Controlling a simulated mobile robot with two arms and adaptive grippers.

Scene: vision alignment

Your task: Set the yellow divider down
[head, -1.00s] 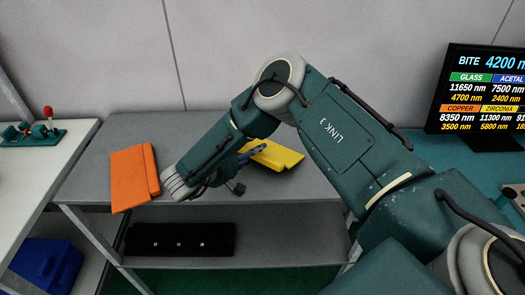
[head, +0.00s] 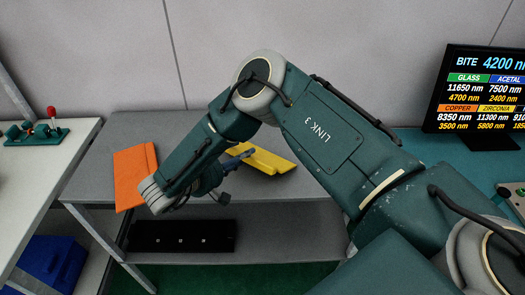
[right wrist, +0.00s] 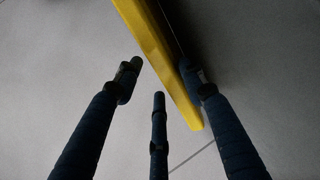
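The yellow divider (head: 272,161) lies on the grey shelf unit's top (head: 205,128), with two yellow strips showing. Part of it is hidden behind my right gripper (head: 238,158), which is at its left end. In the right wrist view, the divider (right wrist: 160,58) runs slantwise past the fingers of my right gripper (right wrist: 160,72). The fingers are spread, with a gap between the divider and the left and middle fingers. The divider is close to the right finger; I cannot tell if they touch. My left gripper is not in view.
Orange panels (head: 133,177) lie at the left of the grey top. A black tray-like item (head: 182,236) sits on the lower shelf. A white table (head: 40,160) stands left, with a blue bin (head: 52,262) below. A monitor (head: 480,95) stands on the right.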

